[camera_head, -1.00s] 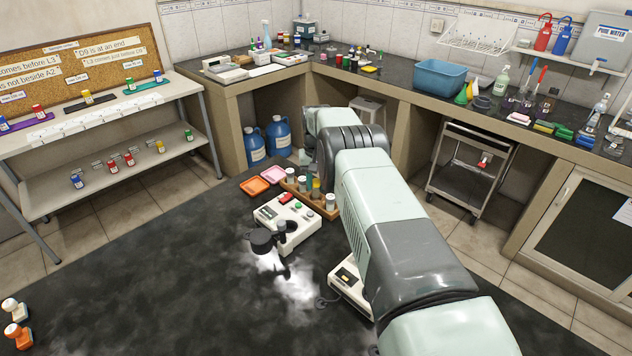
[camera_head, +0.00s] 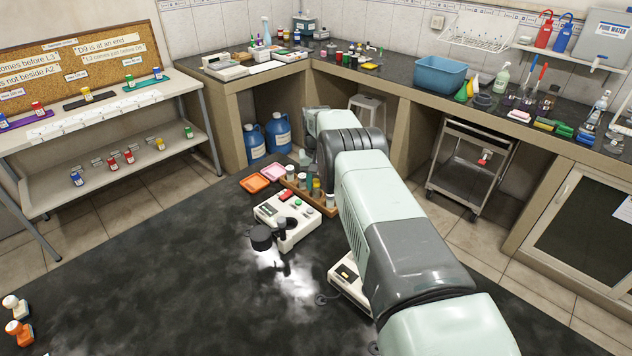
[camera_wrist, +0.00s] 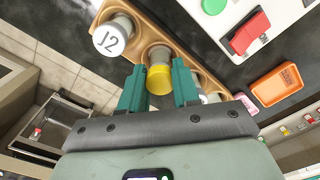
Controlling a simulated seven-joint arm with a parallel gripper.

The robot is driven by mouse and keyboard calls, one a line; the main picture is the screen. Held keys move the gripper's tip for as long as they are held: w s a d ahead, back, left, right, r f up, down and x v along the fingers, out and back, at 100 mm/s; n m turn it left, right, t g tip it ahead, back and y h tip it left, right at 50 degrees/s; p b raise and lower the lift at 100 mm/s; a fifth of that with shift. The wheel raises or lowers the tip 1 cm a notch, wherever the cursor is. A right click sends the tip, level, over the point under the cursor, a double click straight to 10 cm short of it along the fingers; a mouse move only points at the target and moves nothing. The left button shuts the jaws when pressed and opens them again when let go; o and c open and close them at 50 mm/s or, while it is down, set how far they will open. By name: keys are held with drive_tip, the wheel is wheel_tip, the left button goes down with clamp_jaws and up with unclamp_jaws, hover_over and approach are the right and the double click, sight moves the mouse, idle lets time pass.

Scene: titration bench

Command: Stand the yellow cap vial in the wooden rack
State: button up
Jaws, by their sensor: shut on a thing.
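In the wrist view, my gripper (camera_wrist: 158,84) has its two green fingers on either side of the yellow cap vial (camera_wrist: 159,80), shut on it. The yellow cap faces the camera. The vial is at the wooden rack (camera_wrist: 143,25), over or in one of its places. How deep it sits cannot be told. In the head view, the rack (camera_head: 331,212) stands on the dark bench, and the yellow vial (camera_head: 316,187) shows among its other vials. My arm hides most of the gripper there.
An orange tray (camera_head: 255,183) and a pink tray (camera_head: 273,172) lie left of the rack. A white instrument (camera_head: 288,222) stands close in front. The left part of the dark bench is mostly clear.

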drive_tip(key=shift+f, duration=0.55)
idle(0.4)
drive_tip(key=o, duration=1.3)
drive_tip(key=shift+r, duration=0.1)
drive_tip(key=shift+r, duration=2.9)
